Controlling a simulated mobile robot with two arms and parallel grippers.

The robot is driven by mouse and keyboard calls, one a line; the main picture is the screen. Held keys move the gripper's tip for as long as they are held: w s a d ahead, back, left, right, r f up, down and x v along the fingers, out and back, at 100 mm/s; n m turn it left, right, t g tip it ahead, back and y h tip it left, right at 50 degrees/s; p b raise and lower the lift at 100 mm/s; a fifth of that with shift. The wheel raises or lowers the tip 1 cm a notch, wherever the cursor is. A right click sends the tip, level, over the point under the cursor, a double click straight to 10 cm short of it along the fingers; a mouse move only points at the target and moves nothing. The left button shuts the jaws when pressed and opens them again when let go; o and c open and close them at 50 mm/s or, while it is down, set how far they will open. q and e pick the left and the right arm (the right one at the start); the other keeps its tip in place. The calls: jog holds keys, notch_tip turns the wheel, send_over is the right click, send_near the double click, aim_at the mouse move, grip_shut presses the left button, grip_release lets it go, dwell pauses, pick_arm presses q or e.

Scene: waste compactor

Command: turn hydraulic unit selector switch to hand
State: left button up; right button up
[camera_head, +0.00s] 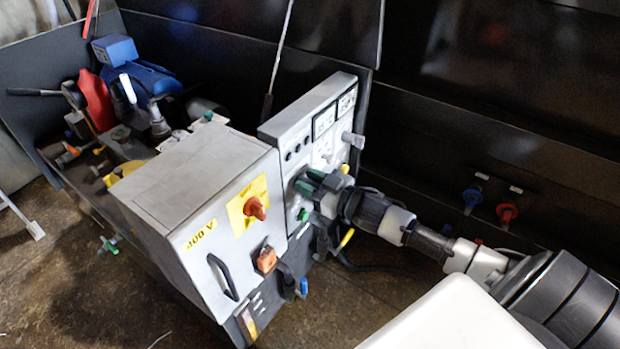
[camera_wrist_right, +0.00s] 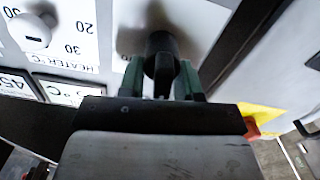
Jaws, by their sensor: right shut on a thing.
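The grey hydraulic unit control panel (camera_head: 290,140) stands upright beside a light grey cabinet. My right gripper (camera_head: 312,183) reaches in from the right and is at the lower part of the panel face. In the right wrist view, its two green-tipped fingers (camera_wrist_right: 160,82) are shut on a black selector switch (camera_wrist_right: 161,50), one finger on each side of the knob. The switch's marking is hidden, so I cannot tell its position. In the head view the fingers cover the switch. My left gripper is not in view.
A white knob (camera_wrist_right: 30,32) with a temperature scale is near the switch. The cabinet carries a red-orange rotary switch on a yellow plate (camera_head: 247,205), a black handle (camera_head: 222,278) and an orange plug (camera_head: 265,259). A green button (camera_head: 303,214) sits just below my fingers.

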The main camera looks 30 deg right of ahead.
jog(key=n, duration=0.1)
jog(key=n+p, duration=0.1)
jog(key=n, duration=0.2)
jog(key=shift+s+a, duration=0.15)
jog(key=shift+a, duration=0.1)
pick_arm(q)
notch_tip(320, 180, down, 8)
jog(key=p, duration=0.1)
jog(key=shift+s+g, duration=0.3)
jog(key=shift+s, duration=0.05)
pick_arm(e)
jog(key=shift+a+f+n, duration=0.1)
jog(key=shift+f+n, duration=0.05)
jog(key=shift+n, duration=0.6)
jog(key=shift+a+f+n, duration=0.1)
jog(key=shift+n, duration=0.65)
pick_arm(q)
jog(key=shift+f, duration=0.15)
pick_arm(e)
jog(key=o, duration=0.6)
jog(key=shift+c, duration=0.2)
